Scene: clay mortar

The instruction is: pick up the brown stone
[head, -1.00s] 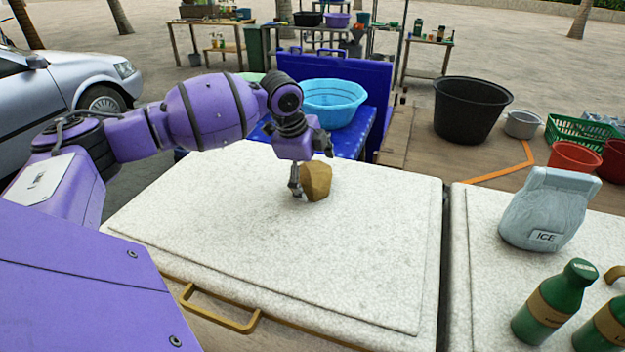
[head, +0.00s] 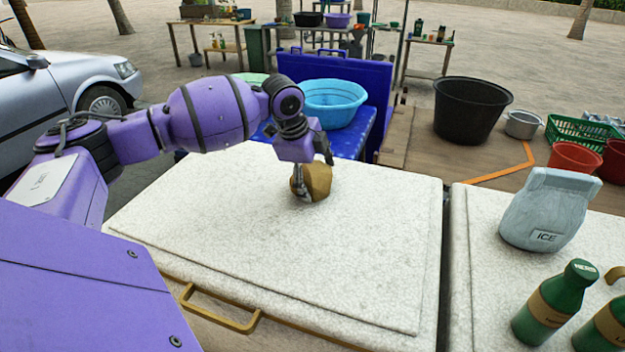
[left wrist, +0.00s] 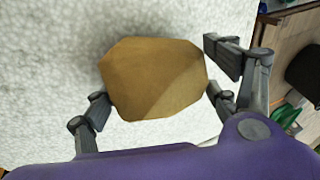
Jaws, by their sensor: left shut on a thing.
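The brown stone (head: 318,179) is a faceted tan-brown lump at the far middle of the white speckled lid. My left gripper (head: 308,184) reaches down over it, and one finger shows against its left side. In the left wrist view the stone (left wrist: 155,78) fills the space between the fingers of my left gripper (left wrist: 158,102), with fingers at both its sides. The gripper is shut on the stone. I cannot tell whether the stone still touches the lid. My right gripper is not in view.
The white lid (head: 260,265) is otherwise bare, with a brass handle (head: 215,315) at its front. A second white lid at the right holds an ice bag (head: 543,210) and green bottles (head: 557,300). A blue basin (head: 333,102) stands behind the stone.

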